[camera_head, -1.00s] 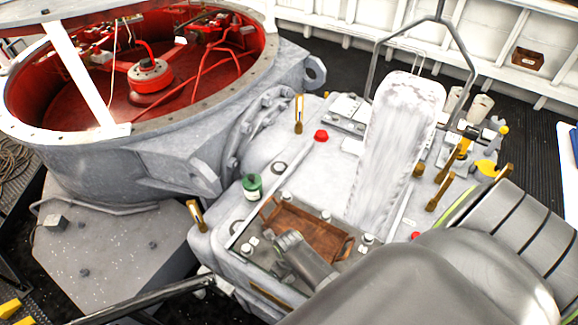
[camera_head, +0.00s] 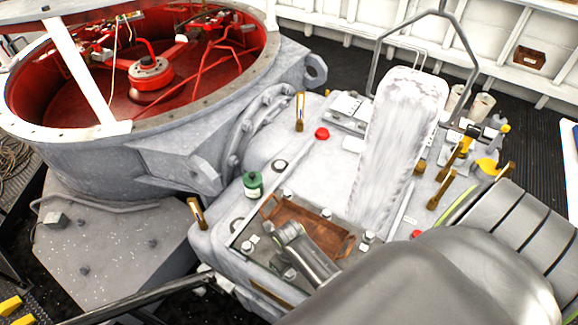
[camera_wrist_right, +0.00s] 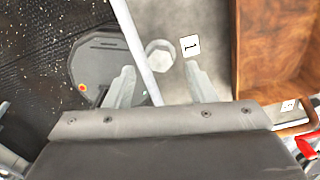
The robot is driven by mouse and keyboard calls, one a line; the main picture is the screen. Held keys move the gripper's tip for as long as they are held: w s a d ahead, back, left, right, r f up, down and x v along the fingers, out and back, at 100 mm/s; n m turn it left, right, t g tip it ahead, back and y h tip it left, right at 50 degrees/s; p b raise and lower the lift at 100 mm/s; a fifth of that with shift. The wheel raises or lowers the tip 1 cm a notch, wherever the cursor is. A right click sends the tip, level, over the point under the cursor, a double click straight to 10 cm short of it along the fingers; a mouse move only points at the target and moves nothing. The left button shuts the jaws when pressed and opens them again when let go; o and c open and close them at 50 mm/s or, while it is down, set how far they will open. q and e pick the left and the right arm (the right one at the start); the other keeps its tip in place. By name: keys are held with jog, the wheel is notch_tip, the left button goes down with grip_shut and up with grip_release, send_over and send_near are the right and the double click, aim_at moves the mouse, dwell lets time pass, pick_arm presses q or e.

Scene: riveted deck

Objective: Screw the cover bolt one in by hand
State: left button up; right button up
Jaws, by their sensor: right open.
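A pale hex bolt head (camera_wrist_right: 159,53) stands on the grey cover in the right wrist view, next to a white label marked 1 (camera_wrist_right: 190,45). In the head view a bolt (camera_head: 246,247) near the left corner of the brown tray appears to be the same one. My right gripper (camera_wrist_right: 161,88) is open and empty, its two fingers spread with the bolt head just beyond and between their tips; contact cannot be told. My left gripper is out of view.
A brown tray (camera_wrist_right: 249,60) lies right of the fingers in the wrist view, and a pale rod (camera_wrist_right: 139,45) runs close on the left. Other bolts (camera_head: 326,214), a green cap (camera_head: 252,184) and brass levers (camera_head: 299,112) stand on the machine.

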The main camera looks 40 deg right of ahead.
notch_tip(320, 180, up, 14)
jog(key=shift+r+b, duration=0.25)
jog(key=shift+b, duration=0.15)
dwell(0.3)
